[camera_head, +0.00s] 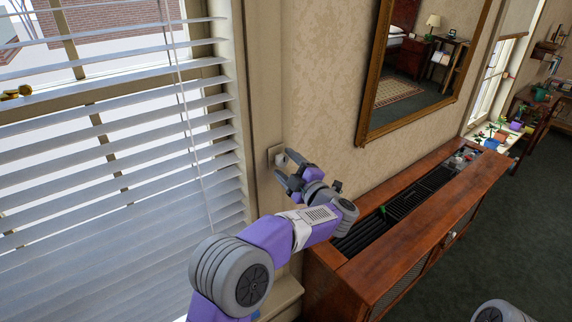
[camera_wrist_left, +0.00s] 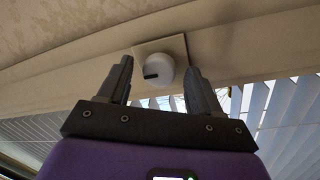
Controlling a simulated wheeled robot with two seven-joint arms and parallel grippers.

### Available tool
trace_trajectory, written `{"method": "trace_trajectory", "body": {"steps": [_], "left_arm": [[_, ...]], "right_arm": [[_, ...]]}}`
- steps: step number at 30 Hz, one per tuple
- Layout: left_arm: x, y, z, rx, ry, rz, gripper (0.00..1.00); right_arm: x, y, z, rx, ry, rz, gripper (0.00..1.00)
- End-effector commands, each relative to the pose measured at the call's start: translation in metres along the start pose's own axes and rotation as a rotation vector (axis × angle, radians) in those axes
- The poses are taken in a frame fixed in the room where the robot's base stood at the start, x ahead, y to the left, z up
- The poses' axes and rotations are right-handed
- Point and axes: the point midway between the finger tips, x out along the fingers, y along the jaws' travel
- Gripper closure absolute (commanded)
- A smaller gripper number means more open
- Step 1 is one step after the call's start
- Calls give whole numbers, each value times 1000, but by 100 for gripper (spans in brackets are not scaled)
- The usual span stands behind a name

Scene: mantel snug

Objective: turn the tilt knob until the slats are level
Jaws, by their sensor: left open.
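The tilt knob (camera_head: 281,159) is a small white round knob on a pale square wall plate (camera_head: 272,152) beside the window frame. In the left wrist view the knob (camera_wrist_left: 161,67) shows a dark mark on its left side. My left gripper (camera_head: 284,164) is open, with its fingertips close to the knob. In the wrist view its fingers (camera_wrist_left: 158,72) stand on either side of the knob with gaps visible; I cannot tell how deep they reach. The white blind slats (camera_head: 110,190) look tilted, with bright gaps between the upper ones. My right gripper is not in view.
A wooden cabinet (camera_head: 440,200) with a dark slatted top stands along the wall to the right. A gilt-framed mirror (camera_head: 364,100) hangs above it. A thin blind cord (camera_head: 187,115) hangs before the slats. Green carpet (camera_head: 520,230) is open at the right.

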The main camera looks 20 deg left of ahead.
Motion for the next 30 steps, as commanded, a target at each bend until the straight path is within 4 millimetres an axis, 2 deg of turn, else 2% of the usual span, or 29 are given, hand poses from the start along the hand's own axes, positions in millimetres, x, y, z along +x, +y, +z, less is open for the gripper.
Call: {"method": "trace_trajectory", "body": {"steps": [9, 13, 25, 28, 30], "left_arm": [[-53, 2, 0, 1, -3, 2, 36], [-65, 1, 0, -1, -1, 2, 36], [-67, -2, 2, 9, -8, 5, 36], [-60, -20, 18, 71, -66, 27, 36], [-53, -47, 40, 154, -155, 53, 36]], "right_arm": [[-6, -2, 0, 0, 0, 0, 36], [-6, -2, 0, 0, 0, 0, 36], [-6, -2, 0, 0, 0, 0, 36], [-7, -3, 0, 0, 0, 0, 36], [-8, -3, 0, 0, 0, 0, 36]]}}
